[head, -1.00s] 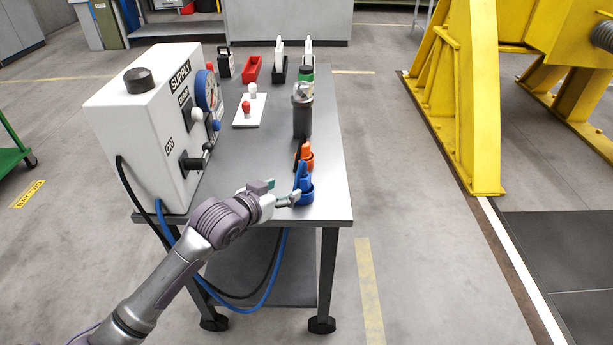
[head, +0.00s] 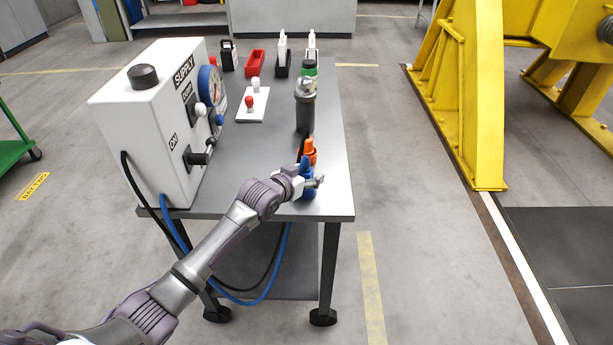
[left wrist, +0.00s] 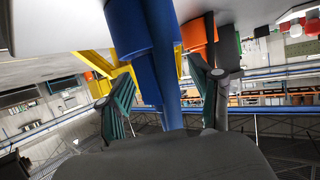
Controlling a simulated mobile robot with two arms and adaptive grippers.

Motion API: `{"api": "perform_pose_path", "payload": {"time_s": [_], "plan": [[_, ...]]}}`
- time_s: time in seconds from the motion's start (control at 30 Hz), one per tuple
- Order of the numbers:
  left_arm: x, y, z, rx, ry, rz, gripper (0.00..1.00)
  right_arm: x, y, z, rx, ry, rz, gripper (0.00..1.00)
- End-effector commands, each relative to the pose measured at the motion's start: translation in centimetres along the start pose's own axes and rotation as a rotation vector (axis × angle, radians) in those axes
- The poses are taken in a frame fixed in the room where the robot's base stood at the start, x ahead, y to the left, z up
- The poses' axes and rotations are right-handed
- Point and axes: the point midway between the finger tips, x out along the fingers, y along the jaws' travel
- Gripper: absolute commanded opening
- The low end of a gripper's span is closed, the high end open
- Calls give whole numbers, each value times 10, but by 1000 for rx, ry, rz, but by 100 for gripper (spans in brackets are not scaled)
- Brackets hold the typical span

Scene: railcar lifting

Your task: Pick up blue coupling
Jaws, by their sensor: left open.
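The blue coupling (head: 304,166) stands at the front right of the grey table (head: 235,203), in front of the orange coupling (head: 310,146). My left gripper (head: 312,181) is at the blue coupling and partly hides it. In the left wrist view, where the scene appears upside down, the blue coupling (left wrist: 165,60) lies between the two fingers of my open left gripper (left wrist: 160,88). A gap shows on the left finger's side; contact on the right side is hard to tell. The orange coupling (left wrist: 202,38) is just beyond the right finger. My right gripper is not in view.
A white supply box (head: 150,140) with levers, a gauge and hoses stands on the table's left. A dark bottle (head: 305,112) stands behind the couplings. A white plate (head: 252,110) with knobs and small bins are farther back. Yellow steel frames (head: 465,120) stand on the right.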

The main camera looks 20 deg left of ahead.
Motion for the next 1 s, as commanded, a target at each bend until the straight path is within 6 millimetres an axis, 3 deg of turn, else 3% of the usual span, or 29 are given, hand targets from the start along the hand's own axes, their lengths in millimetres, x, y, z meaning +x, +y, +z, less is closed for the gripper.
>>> {"api": "perform_pose_path", "payload": {"time_s": [0.17, 0.57, 1.0], "plan": [[0, 0, 0, 0, 0, 0, 64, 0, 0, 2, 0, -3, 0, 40], [0, 0, 0, 0, 0, 0, 0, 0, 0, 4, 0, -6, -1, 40], [-3, 0, -8, 1, 4, 0, 0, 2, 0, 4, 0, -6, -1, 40]]}}
